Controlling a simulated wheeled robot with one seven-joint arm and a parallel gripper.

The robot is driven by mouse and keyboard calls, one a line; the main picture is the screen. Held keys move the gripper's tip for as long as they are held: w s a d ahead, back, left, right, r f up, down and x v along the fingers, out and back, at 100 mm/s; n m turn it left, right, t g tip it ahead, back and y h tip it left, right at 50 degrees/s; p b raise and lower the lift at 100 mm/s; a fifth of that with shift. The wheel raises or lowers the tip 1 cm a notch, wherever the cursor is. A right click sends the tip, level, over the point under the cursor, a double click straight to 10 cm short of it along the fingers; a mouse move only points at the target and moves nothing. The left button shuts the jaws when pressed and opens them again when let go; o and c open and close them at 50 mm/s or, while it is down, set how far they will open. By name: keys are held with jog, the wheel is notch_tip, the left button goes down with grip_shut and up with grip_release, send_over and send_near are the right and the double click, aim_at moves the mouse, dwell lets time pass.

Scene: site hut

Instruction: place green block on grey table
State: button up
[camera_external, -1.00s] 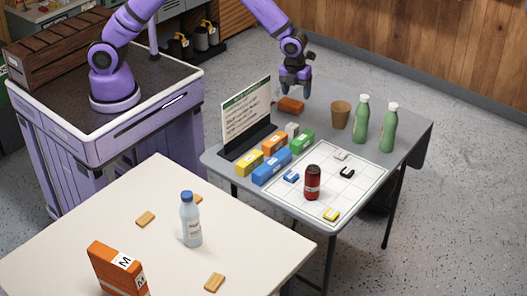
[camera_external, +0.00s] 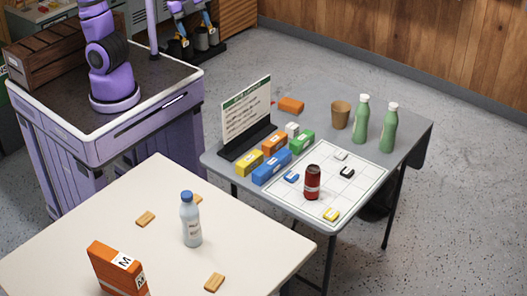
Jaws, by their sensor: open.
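The green block (camera_external: 302,142) lies on the grey table (camera_external: 400,158), beside the white grid sheet, near the blue and orange blocks. The grey table has a dark frame and legs. My gripper (camera_external: 195,27) is at the top of the view, partly cut off by the frame edge, above the floor behind my base and well away from the table. It is open, and I see nothing between its fingers.
The cream table (camera_external: 90,225) holds a bottle (camera_external: 191,220) and an orange box (camera_external: 117,268).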

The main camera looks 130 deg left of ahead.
jog(key=s+d+n+t, duration=0.1)
jog(key=s+d+n, duration=0.1)
jog(key=s, duration=0.6)
jog(key=s+d+n+h, duration=0.1)
jog(key=s+d+n, duration=0.2)
jog(key=s+d, duration=0.2)
jog(key=s, duration=0.3)
jog(key=shift+s+d+r+t, duration=0.3)
jog(key=shift+s+t, duration=0.1)
